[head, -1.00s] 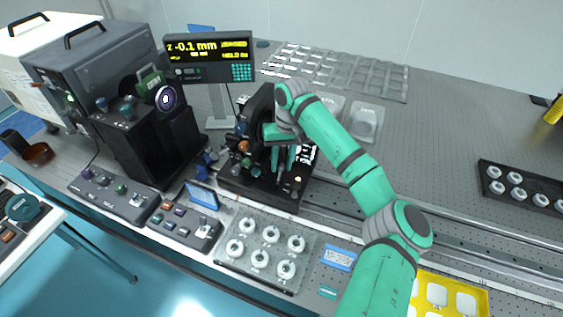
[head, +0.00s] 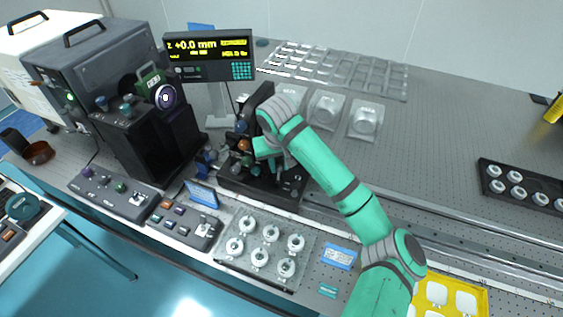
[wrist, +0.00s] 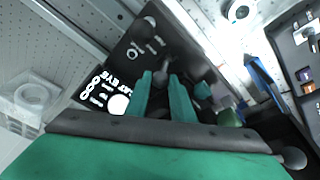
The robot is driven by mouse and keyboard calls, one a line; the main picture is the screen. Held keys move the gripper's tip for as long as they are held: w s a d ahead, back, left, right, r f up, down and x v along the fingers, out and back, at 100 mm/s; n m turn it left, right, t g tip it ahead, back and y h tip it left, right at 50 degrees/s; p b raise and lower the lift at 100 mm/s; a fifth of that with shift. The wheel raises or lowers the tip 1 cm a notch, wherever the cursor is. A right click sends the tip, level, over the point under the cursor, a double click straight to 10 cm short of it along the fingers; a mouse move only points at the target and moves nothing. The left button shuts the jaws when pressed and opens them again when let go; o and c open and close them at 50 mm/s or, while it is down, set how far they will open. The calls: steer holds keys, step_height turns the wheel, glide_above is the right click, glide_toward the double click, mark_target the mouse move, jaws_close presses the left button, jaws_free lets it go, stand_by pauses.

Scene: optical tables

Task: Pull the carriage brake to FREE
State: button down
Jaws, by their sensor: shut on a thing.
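The black carriage (head: 262,192) stands on the rail in the middle of the head view. My gripper (head: 268,168) is low over its base plate, and my arm and hand hide part of it. In the wrist view my gripper (wrist: 163,88) points at the black plate (wrist: 150,42) with its two green fingers close together. Between their tips is a dark lever with a small round knob (wrist: 160,77), which I take for the carriage brake; my fingers are shut on it. White marks and lettering lie around it, but I cannot make out a FREE label.
The display (head: 208,56) behind reads +0.0 mm. A black instrument (head: 150,135) stands close on the left. Control boxes (head: 185,222) and a tray of white round parts (head: 262,245) lie in front.

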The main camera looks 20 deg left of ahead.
mark_target(278, 175)
steer(key=s+t, duration=0.1)
steer(key=t, duration=0.1)
steer(key=s+t, duration=0.2)
steer(key=shift+s+f, duration=0.2)
steer(key=shift+s+f+t, duration=0.25)
steer(key=shift+s+t, duration=0.3)
steer(key=shift+t, duration=0.65)
steer(key=shift+s+f+t, duration=0.3)
steer(key=shift+s+t, duration=0.15)
steer(key=shift+t, duration=0.65)
steer(key=shift+f, duration=0.1)
steer(key=c, duration=1.8)
jaws_free()
steer(key=shift+s+a, duration=0.1)
steer(key=v, duration=1)
steer(key=shift+s, duration=0.3)
